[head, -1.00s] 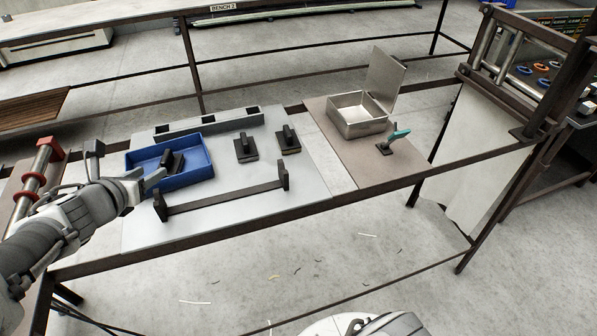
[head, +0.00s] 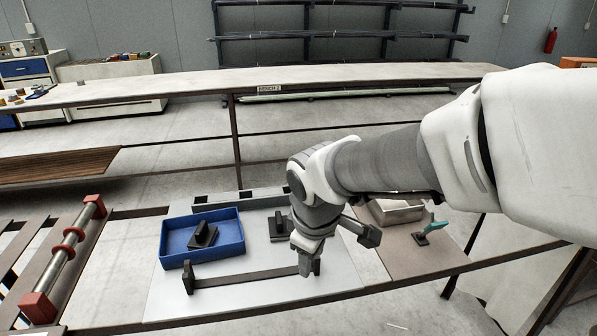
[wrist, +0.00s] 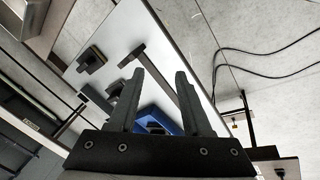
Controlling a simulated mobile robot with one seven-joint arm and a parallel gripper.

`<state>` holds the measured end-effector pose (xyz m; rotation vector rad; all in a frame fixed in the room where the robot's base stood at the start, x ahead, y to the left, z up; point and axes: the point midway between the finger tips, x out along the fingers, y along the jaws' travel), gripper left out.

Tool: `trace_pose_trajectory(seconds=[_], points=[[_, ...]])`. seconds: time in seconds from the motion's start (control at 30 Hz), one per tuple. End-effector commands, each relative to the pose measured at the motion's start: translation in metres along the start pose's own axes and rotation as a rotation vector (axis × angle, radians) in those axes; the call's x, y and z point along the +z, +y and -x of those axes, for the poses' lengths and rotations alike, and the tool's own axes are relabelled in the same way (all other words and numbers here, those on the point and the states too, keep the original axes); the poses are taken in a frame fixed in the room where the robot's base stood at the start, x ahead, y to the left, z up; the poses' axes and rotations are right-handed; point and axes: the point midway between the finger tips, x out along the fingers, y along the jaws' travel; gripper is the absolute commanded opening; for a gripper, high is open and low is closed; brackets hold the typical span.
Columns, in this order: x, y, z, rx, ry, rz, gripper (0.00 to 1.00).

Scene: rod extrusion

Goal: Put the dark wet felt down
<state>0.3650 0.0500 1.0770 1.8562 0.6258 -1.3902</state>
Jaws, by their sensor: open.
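A dark felt block with an upright handle (head: 203,235) sits inside the blue tray (head: 174,252) on the pale board. A similar dark block (head: 280,224) stands on the board right of the tray. Which block is wet I cannot tell. My gripper (head: 310,264) hangs above the front of the board, near the right end of the dark bar (head: 245,279). In the wrist view my gripper (wrist: 160,75) has its fingers apart with nothing held; the blue tray (wrist: 169,118) shows beyond them. A dark block (wrist: 90,59) stands left of the fingers.
A brown board (head: 425,258) at right carries a metal box (head: 398,211), partly hidden by my arm, and a teal-handled tool (head: 431,230). A roller with red ends (head: 72,247) lies at left. A grey slotted rail (head: 215,200) runs behind the tray.

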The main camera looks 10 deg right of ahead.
Motion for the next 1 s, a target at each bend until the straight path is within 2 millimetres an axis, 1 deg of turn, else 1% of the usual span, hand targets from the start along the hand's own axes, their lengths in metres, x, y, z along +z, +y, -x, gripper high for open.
trace_pose_trajectory(seconds=[0.03,0.1,0.3,0.4,0.5,0.7,1.0], points=[[0.011,0.002,0.012,-0.006,0.024,-0.087,0.49],[0.024,0.000,0.027,-0.013,0.053,-0.201,0.49],[0.059,-0.010,0.066,-0.010,0.124,-0.512,0.49],[0.075,-0.018,0.082,0.004,0.152,-0.652,0.49],[0.087,-0.025,0.093,0.021,0.172,-0.766,0.49],[0.098,-0.036,0.103,0.045,0.191,-0.888,0.49],[0.099,-0.037,0.103,0.047,0.192,-0.904,0.49]])
